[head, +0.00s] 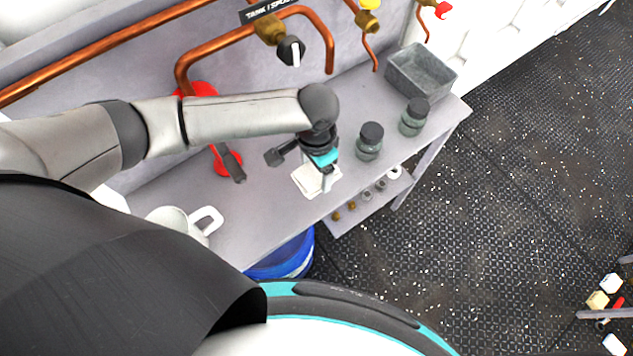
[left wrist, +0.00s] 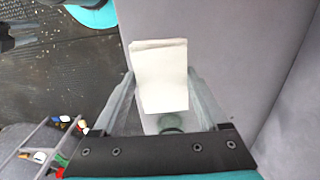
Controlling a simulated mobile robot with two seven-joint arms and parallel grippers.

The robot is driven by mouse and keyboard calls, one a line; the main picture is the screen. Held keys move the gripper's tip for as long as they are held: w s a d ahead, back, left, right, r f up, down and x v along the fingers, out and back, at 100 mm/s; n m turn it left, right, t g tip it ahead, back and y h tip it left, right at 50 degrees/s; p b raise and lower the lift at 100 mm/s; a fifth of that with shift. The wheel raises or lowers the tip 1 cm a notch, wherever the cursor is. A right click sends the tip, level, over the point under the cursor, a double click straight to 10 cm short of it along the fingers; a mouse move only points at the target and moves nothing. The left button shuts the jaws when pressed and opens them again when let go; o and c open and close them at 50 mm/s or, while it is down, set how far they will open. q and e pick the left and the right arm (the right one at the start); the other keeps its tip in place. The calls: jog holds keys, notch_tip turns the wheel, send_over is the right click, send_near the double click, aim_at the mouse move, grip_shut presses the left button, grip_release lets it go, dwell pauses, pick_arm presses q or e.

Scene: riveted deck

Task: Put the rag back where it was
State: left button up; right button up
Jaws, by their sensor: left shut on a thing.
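The white folded rag (head: 306,181) is at the front part of the grey bench (head: 262,205). My left gripper (head: 326,181) points down over it and is shut on it. In the left wrist view the rag (left wrist: 160,78) shows as a pale block between the two fingers. Whether the rag touches the bench or hangs just above it I cannot tell. The gripper hides part of the rag in the head view.
Two dark-lidded jars (head: 369,143) (head: 414,118) stand right of the rag, with a grey metal bin (head: 421,72) behind. A white jug (head: 182,222) and a red thing with a dark handle (head: 228,160) are left. Copper pipes (head: 250,40) run along the wall.

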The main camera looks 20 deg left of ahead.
aim_at(316, 173)
pick_arm(q)
jog(key=shift+f+b, duration=0.5)
jog(key=shift+f, duration=2.4)
jog(key=shift+f, duration=0.1)
jog(key=o, duration=1.1)
notch_tip(316, 173, up, 12)
jog(key=shift+r+p, duration=0.15)
jog(key=shift+p, duration=1)
